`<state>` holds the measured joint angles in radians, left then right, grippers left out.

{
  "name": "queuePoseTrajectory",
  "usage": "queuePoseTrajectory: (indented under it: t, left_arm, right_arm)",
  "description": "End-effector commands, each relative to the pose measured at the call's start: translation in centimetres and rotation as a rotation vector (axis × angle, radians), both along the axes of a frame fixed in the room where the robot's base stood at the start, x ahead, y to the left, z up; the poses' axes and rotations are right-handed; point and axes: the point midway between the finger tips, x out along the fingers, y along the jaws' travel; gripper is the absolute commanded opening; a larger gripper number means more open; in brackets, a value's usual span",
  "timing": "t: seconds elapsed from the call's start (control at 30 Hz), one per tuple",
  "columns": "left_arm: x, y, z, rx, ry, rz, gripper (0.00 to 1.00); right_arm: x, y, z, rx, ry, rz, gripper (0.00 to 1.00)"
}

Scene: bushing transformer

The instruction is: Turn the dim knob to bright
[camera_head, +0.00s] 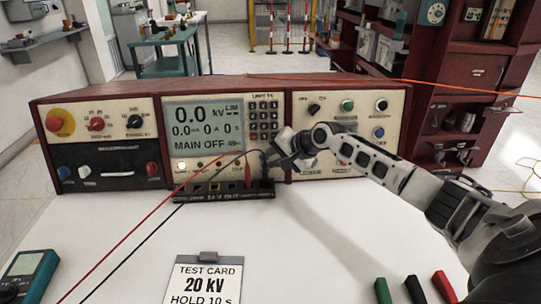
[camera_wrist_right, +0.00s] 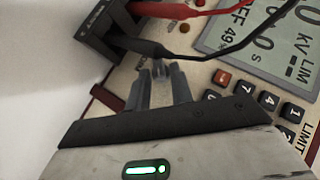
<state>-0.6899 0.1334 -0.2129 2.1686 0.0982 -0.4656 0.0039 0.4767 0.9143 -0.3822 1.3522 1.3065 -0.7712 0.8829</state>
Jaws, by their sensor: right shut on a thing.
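My right gripper (camera_head: 277,152) reaches in from the right to the front panel, below the keypad and right of the display (camera_head: 203,125). The right wrist view shows its two fingers (camera_wrist_right: 161,76) shut on a small grey thing at the panel, which appears to be the dim knob (camera_wrist_right: 159,67). The fingers hide most of the knob, and its label and pointer cannot be read. The display reads 0.0 kV and MAIN OFF, with a figure that looks like 49%. My left gripper is not in view.
Red and black leads run from a black terminal block (camera_head: 225,193) across the white table (camera_head: 330,245). A black lead passes close to my right fingers. A test card (camera_head: 205,283) and a teal meter (camera_head: 30,272) lie in front. The keypad (camera_head: 263,118) is just above my gripper.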

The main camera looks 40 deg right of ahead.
Motion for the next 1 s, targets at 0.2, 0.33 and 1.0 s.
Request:
queuePoseTrajectory:
  t: [0.2,0.33,1.0]
  left_arm:
    - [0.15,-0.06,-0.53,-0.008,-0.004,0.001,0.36]
    - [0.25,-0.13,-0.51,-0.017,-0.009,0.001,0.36]
    - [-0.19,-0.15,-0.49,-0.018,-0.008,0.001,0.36]
  right_arm:
    - [-0.20,-0.18,-0.61,0.117,-0.070,-0.035,0.00]
    - [-0.24,-0.22,-0.67,0.165,-0.100,-0.048,0.00]
    - [-0.25,-0.26,-0.54,0.213,-0.133,-0.061,0.25]
